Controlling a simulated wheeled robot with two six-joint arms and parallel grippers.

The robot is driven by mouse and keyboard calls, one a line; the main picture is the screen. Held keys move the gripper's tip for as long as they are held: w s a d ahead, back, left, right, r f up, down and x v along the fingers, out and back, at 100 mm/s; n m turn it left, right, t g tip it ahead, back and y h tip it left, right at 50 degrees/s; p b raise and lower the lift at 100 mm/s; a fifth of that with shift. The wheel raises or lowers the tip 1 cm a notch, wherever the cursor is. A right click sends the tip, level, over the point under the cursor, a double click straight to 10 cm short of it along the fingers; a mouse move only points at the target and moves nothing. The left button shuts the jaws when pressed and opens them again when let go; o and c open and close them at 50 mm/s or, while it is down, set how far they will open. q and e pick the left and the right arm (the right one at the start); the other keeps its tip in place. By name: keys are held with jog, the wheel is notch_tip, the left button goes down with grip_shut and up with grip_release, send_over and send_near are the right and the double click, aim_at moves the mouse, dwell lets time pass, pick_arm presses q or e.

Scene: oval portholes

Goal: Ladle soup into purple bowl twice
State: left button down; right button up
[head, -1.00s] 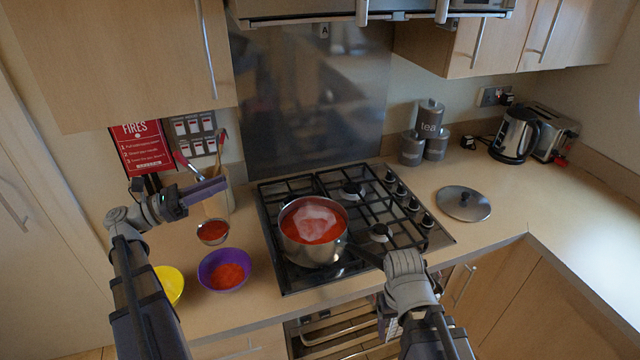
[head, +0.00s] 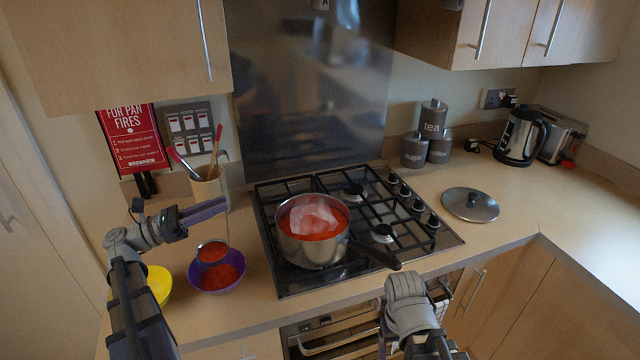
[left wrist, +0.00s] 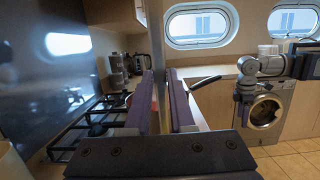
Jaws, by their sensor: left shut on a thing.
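My left gripper (head: 208,208) is shut on the ladle's upright handle (head: 227,185); its fingers clasp the handle in the left wrist view (left wrist: 158,50). The ladle's cup (head: 212,253), filled with red soup, hangs over the back part of the purple bowl (head: 205,289) and looks level. The purple bowl holds some red soup. The steel pot (head: 316,254) of red soup, with a pale patch on top, stands on the hob's front left.
A yellow bowl (head: 159,283) stands left of the purple bowl. A utensil holder (head: 208,190) stands behind my left gripper. The pot's dark handle (head: 378,256) points right. A lid (head: 470,204) lies right of the hob (head: 440,240), with clear counter around it.

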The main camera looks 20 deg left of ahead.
dwell(0.3)
pick_arm(q)
notch_tip(320, 180, up, 4)
jog(key=n+p, duration=0.2)
jog(key=p, duration=0.2)
notch_tip(320, 180, down, 6)
jog(key=s+b, duration=0.1)
jog(key=b, duration=0.4)
jog(key=shift+d+n+t+b, duration=0.3)
jog(key=shift+n+b, duration=0.05)
jog(key=shift+n, duration=0.05)
jog(key=w+a+f+n+y+b, duration=0.2)
jog(key=w+a+f+n+b, duration=0.1)
jog(key=w+f+n, duration=0.2)
jog(key=w+a+f+n+t+y+b, duration=0.1)
jog(key=w+a+f+n, duration=0.3)
jog(key=n, duration=0.6)
jog(key=shift+w+f+y+b, duration=0.4)
jog(key=shift+w+y+b, duration=0.2)
jog(key=shift+w+b, duration=0.25)
jog(key=shift+s, duration=0.1)
